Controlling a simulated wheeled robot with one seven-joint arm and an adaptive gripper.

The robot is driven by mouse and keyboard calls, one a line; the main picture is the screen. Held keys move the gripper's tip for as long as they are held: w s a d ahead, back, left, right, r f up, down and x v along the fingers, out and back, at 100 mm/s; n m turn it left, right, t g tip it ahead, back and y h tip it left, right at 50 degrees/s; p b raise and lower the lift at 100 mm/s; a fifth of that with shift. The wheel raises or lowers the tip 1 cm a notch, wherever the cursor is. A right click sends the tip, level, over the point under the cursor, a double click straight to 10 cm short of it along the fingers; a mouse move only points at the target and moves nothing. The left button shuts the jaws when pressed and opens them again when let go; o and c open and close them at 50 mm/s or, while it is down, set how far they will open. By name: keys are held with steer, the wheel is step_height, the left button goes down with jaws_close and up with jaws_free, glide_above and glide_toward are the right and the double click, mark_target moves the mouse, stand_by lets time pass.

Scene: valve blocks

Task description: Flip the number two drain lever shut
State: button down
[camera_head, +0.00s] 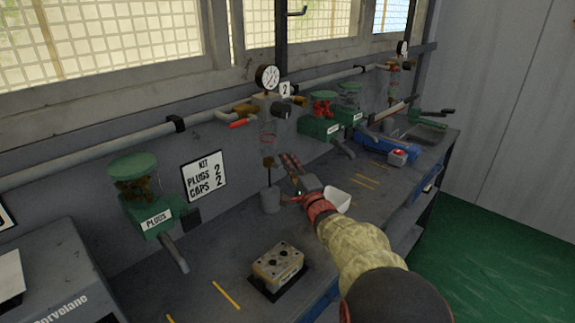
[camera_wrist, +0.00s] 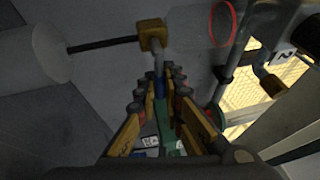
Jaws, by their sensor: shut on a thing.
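The number two drain is a small brass block (camera_wrist: 152,35) in the wrist view, under a clear bowl (camera_wrist: 195,28) with a red ring. It also shows in the head view (camera_head: 268,161). Its drain lever (camera_wrist: 158,88) has a grey stem leading from the block and a blue end between my fingers. My gripper (camera_wrist: 160,82) is shut on this lever. In the head view my gripper (camera_head: 290,163) reaches the drain from the right, and the lever is hidden there. The "2" sign (camera_head: 285,89) hangs beside the gauge above.
A grey cup (camera_head: 270,201) stands below the drain, with a dark rod running down to it. A valve block (camera_head: 278,265) lies in front, and a green plugs dispenser (camera_head: 135,180) is at left.

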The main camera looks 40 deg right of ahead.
steer(key=shift+r+n, duration=0.1)
steer(key=shift+n, duration=0.2)
steer(key=c, duration=1.9)
jaws_free()
steer(key=shift+s, duration=0.1)
steer(key=v, duration=0.7)
steer(key=shift+s+a, duration=0.1)
steer(key=shift+s, duration=0.05)
